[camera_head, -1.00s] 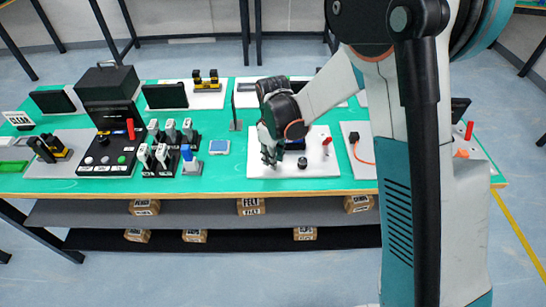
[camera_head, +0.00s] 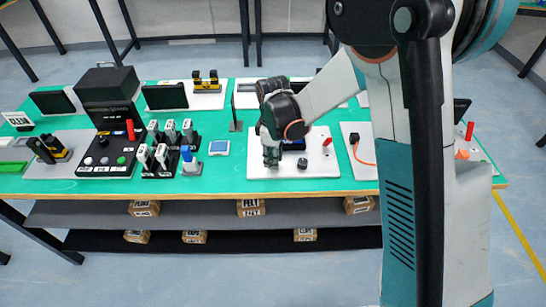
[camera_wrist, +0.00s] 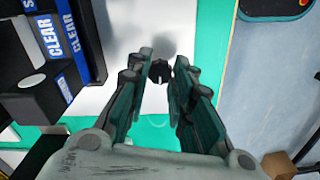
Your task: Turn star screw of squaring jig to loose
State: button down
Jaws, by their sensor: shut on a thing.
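The squaring jig appears as a white board (camera_head: 330,170) on the green table, with a dark block (camera_head: 295,145) at its back. My gripper (camera_head: 271,160) points down over the board's left part. In the wrist view the star screw (camera_wrist: 160,71) is a small black lobed knob between the fingertips. My gripper (camera_wrist: 163,66) is shut on it. In the head view my fingers hide this knob. A second small black knob (camera_head: 302,163) stands on the board to the right of my gripper.
A red upright piece (camera_head: 327,142) stands on the board's right. Blue CLEAR labels (camera_wrist: 58,38) on a black block lie close left of my fingers in the wrist view. White-handled switches (camera_head: 165,155) stand left. The wooden table edge (camera_head: 270,194) is in front.

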jog(key=c, duration=1.4)
grip_release()
jog(key=shift+r, duration=0.1)
notch_tip(320, 180, up, 12)
